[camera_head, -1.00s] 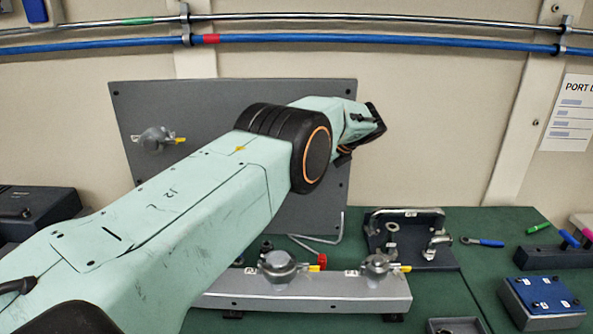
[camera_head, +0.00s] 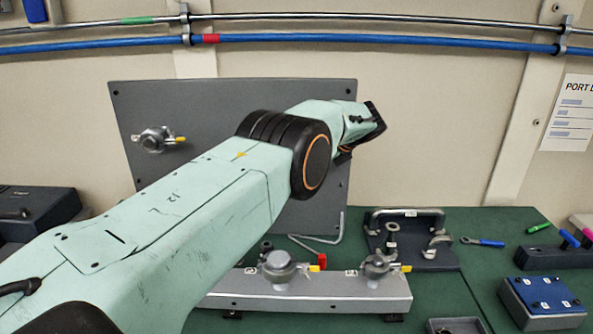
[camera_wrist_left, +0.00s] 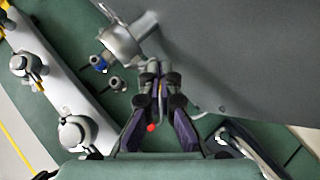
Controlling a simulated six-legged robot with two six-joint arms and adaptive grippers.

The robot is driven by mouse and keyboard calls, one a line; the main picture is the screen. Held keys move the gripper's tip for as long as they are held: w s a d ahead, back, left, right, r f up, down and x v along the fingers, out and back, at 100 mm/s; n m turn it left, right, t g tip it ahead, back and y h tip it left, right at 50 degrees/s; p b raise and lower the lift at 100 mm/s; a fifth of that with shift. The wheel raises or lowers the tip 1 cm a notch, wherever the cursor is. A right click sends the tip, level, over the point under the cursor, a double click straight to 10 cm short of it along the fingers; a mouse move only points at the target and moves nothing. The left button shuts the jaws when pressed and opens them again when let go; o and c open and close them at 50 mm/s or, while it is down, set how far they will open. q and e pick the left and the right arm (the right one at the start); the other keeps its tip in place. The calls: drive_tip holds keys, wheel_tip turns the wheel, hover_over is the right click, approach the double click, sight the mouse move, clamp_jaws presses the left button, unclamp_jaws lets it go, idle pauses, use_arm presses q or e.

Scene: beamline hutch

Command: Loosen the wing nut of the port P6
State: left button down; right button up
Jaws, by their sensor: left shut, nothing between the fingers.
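In the left wrist view my left gripper (camera_wrist_left: 155,69) is shut and empty, in front of the grey upright panel (camera_wrist_left: 240,50). A silver port (camera_wrist_left: 122,40) with a blue-tipped part (camera_wrist_left: 98,62) is just left of the fingertips, apart from them as far as I can tell. Another port (camera_head: 153,139) with a yellow-tipped wing nut is at the panel's left in the head view. No P6 label is readable. My right gripper is out of view.
A grey rail (camera_head: 310,302) on the green bench carries ports (camera_head: 279,265) and (camera_head: 377,265). A hex key (camera_head: 330,238), a bracket with a handle (camera_head: 412,240) and a blue-topped block (camera_head: 541,294) are also on the bench. Pipes run along the wall.

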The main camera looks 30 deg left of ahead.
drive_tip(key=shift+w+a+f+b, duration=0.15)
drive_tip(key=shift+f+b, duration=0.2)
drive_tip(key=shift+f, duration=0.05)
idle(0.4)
